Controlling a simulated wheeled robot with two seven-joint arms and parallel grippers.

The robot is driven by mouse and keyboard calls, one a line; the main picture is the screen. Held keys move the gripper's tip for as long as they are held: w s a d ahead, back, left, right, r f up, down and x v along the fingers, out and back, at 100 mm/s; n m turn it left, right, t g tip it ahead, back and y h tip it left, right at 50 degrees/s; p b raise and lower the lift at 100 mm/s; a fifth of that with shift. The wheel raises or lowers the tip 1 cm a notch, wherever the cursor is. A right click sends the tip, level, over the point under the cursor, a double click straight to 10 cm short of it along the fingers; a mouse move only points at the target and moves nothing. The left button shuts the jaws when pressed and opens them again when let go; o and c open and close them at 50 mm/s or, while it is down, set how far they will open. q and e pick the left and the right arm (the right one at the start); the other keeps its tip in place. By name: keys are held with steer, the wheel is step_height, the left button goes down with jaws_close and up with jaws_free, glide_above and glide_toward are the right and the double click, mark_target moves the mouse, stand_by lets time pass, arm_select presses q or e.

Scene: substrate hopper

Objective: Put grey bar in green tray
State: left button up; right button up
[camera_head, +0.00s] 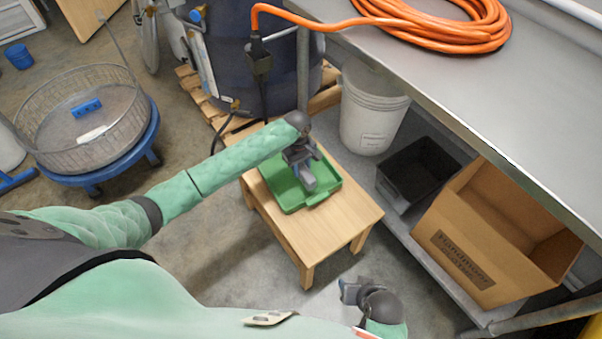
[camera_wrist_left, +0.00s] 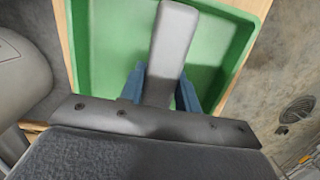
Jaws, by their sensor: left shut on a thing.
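The green tray (camera_head: 325,187) lies on a small wooden table in the head view. It also fills the upper part of the left wrist view (camera_wrist_left: 108,45). My left gripper (camera_head: 304,176) is over the tray. In the left wrist view its blue fingers (camera_wrist_left: 160,92) are shut on the grey bar (camera_wrist_left: 172,40), which points out over the tray's green floor. I cannot tell whether the bar touches the tray floor. My right gripper (camera_head: 350,290) is low in the head view, away from the table, and its finger gap cannot be made out.
The wooden table (camera_head: 325,232) has bare room in front of the tray. A cardboard box (camera_head: 500,235), a black bin (camera_head: 418,172) and a white bucket (camera_head: 370,115) stand right of it, beneath a metal bench (camera_head: 470,85). A wire basket (camera_head: 80,120) sits at left.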

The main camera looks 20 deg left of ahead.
mark_target(301, 173)
arm_select(q)
steer(key=shift+w+a+f, duration=0.2)
steer(key=shift+w+f, duration=0.1)
steer(key=shift+w, duration=0.05)
step_height(301, 173, down, 4)
steer(key=shift+r, duration=0.2)
steer(key=shift+f, duration=0.1)
arm_select(e)
steer(key=shift+r, duration=0.1)
arm_select(q)
steer(key=shift+f, duration=0.15)
arm_select(e)
steer(key=shift+r, duration=0.35)
arm_select(q)
steer(key=o, duration=1)
steer(key=shift+o, duration=0.2)
